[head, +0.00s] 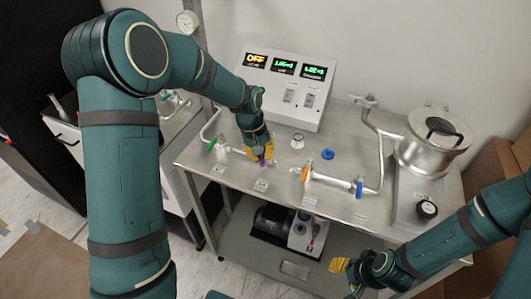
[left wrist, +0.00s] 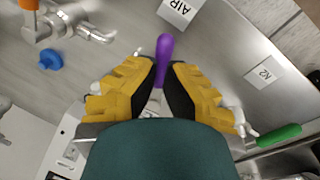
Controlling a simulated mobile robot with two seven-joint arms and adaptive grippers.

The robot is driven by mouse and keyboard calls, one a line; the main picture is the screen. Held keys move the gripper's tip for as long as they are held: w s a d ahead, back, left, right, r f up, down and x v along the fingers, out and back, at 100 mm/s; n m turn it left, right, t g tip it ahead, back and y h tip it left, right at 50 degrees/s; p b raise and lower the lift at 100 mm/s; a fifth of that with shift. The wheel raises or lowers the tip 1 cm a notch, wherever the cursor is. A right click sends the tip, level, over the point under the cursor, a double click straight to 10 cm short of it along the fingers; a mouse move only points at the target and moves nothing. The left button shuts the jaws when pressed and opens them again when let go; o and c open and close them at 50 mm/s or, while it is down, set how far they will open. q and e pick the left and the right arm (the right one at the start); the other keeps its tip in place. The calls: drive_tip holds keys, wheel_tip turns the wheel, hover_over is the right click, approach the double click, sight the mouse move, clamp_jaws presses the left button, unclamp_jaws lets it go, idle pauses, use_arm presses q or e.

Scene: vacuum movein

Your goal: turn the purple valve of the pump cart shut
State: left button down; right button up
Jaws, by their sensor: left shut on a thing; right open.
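The purple valve (head: 262,160) is a handle on the pipework at the left part of the pump cart's steel top (head: 230,172). In the left wrist view the purple handle (left wrist: 165,56) stands out between the yellow fingers of my left gripper (left wrist: 164,75). My left gripper (head: 258,151) is shut on this handle, and its fingers hide part of it and its stem. My right gripper (head: 347,266) is open and empty, low in front of the cart at the right.
A green valve handle (head: 211,145), an orange one (head: 305,173) and a blue one (head: 359,189) sit along the pipes. A control box (head: 287,85) reading OFF stands behind. A steel vessel (head: 432,150) stands at the right, and a pump (head: 290,228) sits on the lower shelf.

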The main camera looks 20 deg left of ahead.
use_arm(q)
drive_tip(key=shift+s+a+f+m+g, duration=0.15)
drive_tip(key=shift+a+m+g, duration=0.2)
drive_tip(key=shift+m, duration=0.7)
drive_tip(key=shift+s+a+f+m+g, duration=0.15)
drive_tip(key=shift+a+m, duration=0.25)
drive_tip(key=shift+m, duration=0.65)
drive_tip(key=c, duration=1)
unclamp_jaws()
drive_tip(key=shift+w+a, duration=0.1)
drive_tip(key=shift+r, duration=0.15)
drive_tip(key=r, duration=0.4)
drive_tip(key=a+r, duration=0.1)
drive_tip(key=r, duration=0.3)
drive_tip(key=a+r, duration=0.1)
drive_tip(key=r, duration=0.2)
drive_tip(key=shift+w+a+r, duration=0.1)
drive_tip(key=shift+a+r, duration=0.05)
drive_tip(key=shift+r, duration=0.25)
